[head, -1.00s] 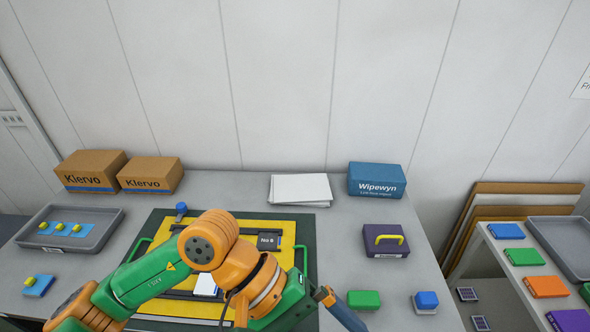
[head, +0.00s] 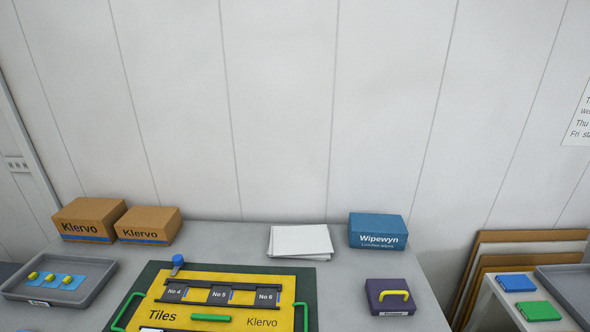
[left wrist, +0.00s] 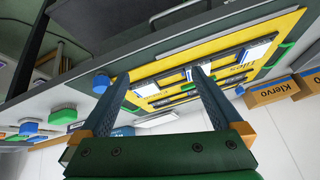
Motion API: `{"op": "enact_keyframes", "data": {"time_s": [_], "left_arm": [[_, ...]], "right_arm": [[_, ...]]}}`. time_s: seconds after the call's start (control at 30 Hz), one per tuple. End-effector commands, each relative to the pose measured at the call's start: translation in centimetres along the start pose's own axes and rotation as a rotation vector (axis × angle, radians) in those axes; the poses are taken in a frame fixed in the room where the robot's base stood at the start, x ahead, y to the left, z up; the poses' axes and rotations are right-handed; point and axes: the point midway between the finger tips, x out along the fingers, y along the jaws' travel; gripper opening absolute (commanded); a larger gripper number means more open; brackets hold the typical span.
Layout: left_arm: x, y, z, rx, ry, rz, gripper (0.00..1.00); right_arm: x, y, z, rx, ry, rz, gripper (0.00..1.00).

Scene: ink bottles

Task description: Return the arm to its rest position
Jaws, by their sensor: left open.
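My left arm is out of the head view. In the left wrist view my left gripper (left wrist: 160,73) shows two dark fingers spread wide, with nothing between them. That view is upside down, and the yellow Tiles board (left wrist: 220,65) lies beyond the fingertips, apart from them. In the head view the yellow board (head: 232,318) sits on a dark green mat, with its slots labelled No 4, No 5 and No 6 (head: 267,297). A blue knob-like piece (head: 178,261) stands at its far left corner. My right gripper is not in view.
Two brown Klervo boxes (head: 88,220), a grey tray (head: 95,285) with yellow-topped pieces, white paper (head: 300,241), a blue Wipewyn box (head: 377,231) and a purple case (head: 392,308) stand on the table. A side shelf (head: 500,297) is at right.

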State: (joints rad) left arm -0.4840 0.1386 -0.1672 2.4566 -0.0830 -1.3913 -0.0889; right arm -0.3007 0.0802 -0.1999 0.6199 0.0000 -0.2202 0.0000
Motion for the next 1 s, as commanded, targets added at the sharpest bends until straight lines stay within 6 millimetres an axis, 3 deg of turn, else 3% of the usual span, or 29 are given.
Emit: {"op": "enact_keyframes", "data": {"time_s": [0.13, 0.2, 0.37, 0.47, 0.6, 0.67, 0.7, 0.8, 0.9, 1.0], "left_arm": [[-1.3, 2.1, 7.2, -0.15, -0.273, 0.089, 1.0], [2.6, 2.7, 8.9, -0.145, -0.287, 0.091, 1.0], [9.5, 4.2, 13.2, -0.135, -0.322, 0.1, 1.0], [13.8, 5.4, 17.1, -0.128, -0.347, 0.106, 1.0], [19.6, 7.4, 25.0, -0.115, -0.398, 0.117, 1.0], [21.3, 8.2, 28.9, -0.108, -0.42, 0.122, 1.0], [22.1, 8.7, 31.2, -0.104, -0.432, 0.124, 1.0], [22.6, 9.4, 35.6, -0.096, -0.455, 0.129, 1.0], [22.4, 9.7, 37.7, -0.091, -0.467, 0.131, 1.0], [22.2, 9.7, 38.2, -0.089, -0.468, 0.132, 1.0]], "right_arm": [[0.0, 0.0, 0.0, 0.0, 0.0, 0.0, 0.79], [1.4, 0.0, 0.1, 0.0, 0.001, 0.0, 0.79], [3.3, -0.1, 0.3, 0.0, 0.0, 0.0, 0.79], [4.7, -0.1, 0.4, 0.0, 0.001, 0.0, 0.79], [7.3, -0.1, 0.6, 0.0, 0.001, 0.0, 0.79], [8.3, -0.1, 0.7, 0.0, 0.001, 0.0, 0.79], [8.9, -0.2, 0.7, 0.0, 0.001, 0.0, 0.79], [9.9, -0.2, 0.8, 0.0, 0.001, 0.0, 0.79], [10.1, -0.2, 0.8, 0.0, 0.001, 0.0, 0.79], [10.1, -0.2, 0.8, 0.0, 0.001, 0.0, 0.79]]}}
